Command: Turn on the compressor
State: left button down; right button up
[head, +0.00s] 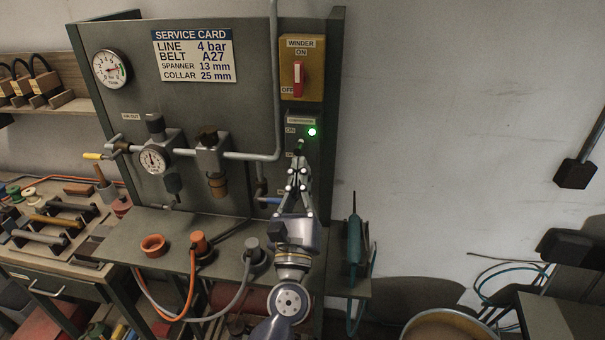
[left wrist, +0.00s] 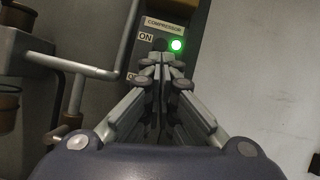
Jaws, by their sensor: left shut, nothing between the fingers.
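The compressor switch box (head: 303,123) is a dark box low on the right of the grey panel, with ON and OFF labels. It also shows in the left wrist view (left wrist: 148,30), with its COMPRESSOR label at the top. A green lamp (head: 312,132) on it is lit, and the lamp glows in the left wrist view (left wrist: 176,45). My left gripper (head: 300,158) is shut and empty, its fingertips at the lower part of the box, over the switch lever. The fingers hide most of the lever, so I cannot tell if they touch it. My right gripper is not seen.
A yellow winder switch (head: 300,70) with a red handle is above the compressor box. A grey pipe (head: 276,60) runs down just left of it. A pressure gauge (head: 153,160) and filter (head: 214,155) are farther left. Bare wall lies to the right.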

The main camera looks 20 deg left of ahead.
pick_arm(q)
jog(key=shift+s+d+r+p, duration=0.15)
jog(key=shift+r+p, duration=0.2)
jog(key=shift+r, duration=0.45)
jog(key=shift+s+r+p, duration=0.15)
jog(key=shift+r+p, duration=0.15)
jog(key=shift+r, duration=0.45)
jog(key=v, duration=1.2)
